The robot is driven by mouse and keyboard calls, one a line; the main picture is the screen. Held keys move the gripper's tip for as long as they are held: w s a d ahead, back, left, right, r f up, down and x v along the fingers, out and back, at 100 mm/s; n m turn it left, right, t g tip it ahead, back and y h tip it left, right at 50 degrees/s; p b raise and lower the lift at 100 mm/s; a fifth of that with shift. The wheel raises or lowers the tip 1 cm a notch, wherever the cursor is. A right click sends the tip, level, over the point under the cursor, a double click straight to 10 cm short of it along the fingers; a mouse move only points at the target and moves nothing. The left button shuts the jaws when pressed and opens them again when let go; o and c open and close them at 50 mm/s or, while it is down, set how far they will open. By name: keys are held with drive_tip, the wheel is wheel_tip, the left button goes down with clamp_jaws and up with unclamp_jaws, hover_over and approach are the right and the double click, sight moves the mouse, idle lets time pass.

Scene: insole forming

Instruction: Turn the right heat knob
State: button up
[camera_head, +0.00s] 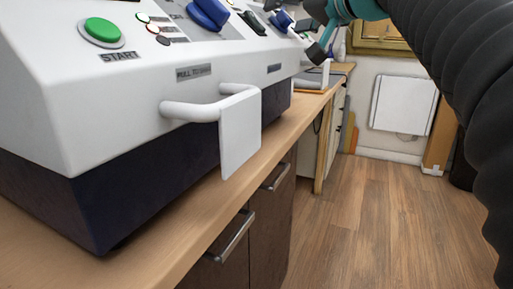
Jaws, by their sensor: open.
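The white forming machine (110,95) stands on a wooden counter at the left. Its sloped panel has a large blue knob (208,14) near the top edge, partly cut off. A second, smaller-looking blue knob (281,20) is farther along the panel to the right; I cannot read a label that tells which is the right heat knob. My gripper (318,52), teal with dark fingertips, is open at the top centre, beyond the farther blue knob and apart from it in the picture. It looks empty, though its far side is hidden.
A green START button (102,29) is at the panel's near end. Drawers with metal handles are below. The wooden floor (390,220) is clear.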

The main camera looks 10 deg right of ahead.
drive_tip(key=n+y, duration=0.2)
drive_tip(key=n+g+y+b, duration=0.1)
drive_tip(key=n, duration=0.2)
drive_tip(key=shift+w+d+y, duration=0.15)
drive_tip(key=shift+y, duration=0.25)
drive_tip(key=n+g+y+p, duration=0.1)
drive_tip(key=n+g+y, duration=0.1)
drive_tip(key=n, duration=0.1)
drive_tip(key=n+g+y+p, duration=0.1)
drive_tip(key=n+y, duration=0.1)
drive_tip(key=n, duration=0.1)
drive_tip(key=shift+w+r+n+g+p, duration=0.1)
drive_tip(key=shift+r+n+g+p, duration=0.1)
drive_tip(key=shift+n+g+p, duration=0.15)
drive_tip(key=b+v, duration=0.2)
drive_tip(key=v, duration=1.1)
drive_tip(key=a+f+m+g+h+p, duration=0.15)
drive_tip(key=a+f+m+h, duration=0.5)
drive_tip(key=f, duration=0.75)
drive_tip(key=s+a+f+m+g+h, duration=0.1)
drive_tip(key=s+a+f+m+h, duration=0.1)
drive_tip(key=f, duration=0.6)
drive_tip(key=s+a+f+m+g+h, duration=0.1)
drive_tip(key=s+a+f+m+h, duration=0.1)
drive_tip(key=s+a+f, duration=0.2)
wheel_tip(320, 180, down, 5)
drive_tip(key=shift+s+r+m+g, duration=0.1)
drive_tip(key=shift+s+m+g, duration=0.25)
drive_tip(key=shift+s, duration=0.8)
